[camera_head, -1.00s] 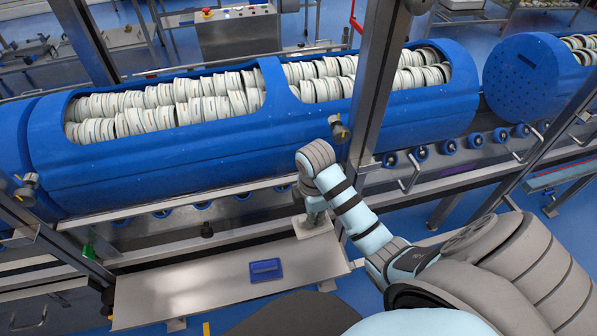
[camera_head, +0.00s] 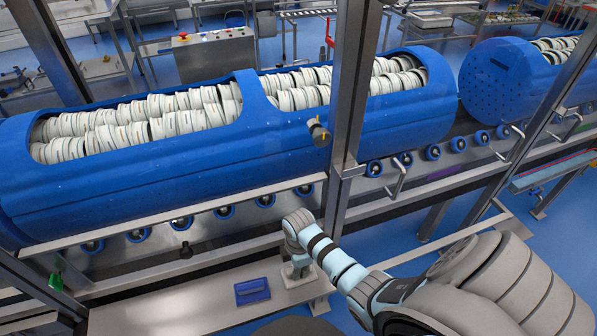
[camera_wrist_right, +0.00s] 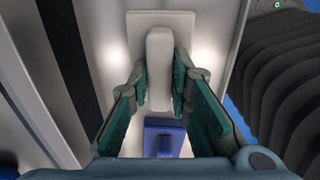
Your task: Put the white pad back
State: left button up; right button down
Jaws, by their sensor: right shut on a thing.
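The white pad (camera_head: 299,277), a flat plate with an upright grip block, is at the right end of the grey metal shelf (camera_head: 190,309) in the head view. My right gripper (camera_head: 294,256) points down over it. In the right wrist view, my right gripper's (camera_wrist_right: 167,92) green-lined fingers are shut on the grip block of the white pad (camera_wrist_right: 159,65). I cannot tell whether its plate touches the shelf. A blue pad (camera_head: 252,291) lies on the shelf left of the white pad; it also shows in the wrist view (camera_wrist_right: 165,138). My left gripper is not in view.
Large blue tubs (camera_head: 180,165) full of white rings lie on a roller line behind the shelf. A steel post (camera_head: 350,110) stands just behind my right arm. A rail (camera_head: 170,217) runs between shelf and tubs. The shelf left of the blue pad is clear.

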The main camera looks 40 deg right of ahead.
jog(key=c, duration=1.5)
grip_release()
jog(key=shift+w+f, duration=0.1)
jog(key=shift+w, duration=0.1)
jog(key=shift+r, duration=0.3)
notch_tip(320, 180, up, 12)
jog(key=p, duration=0.3)
jog(key=shift+s+f+p, duration=0.1)
jog(key=shift+f+p, duration=0.05)
jog(key=shift+p, duration=0.25)
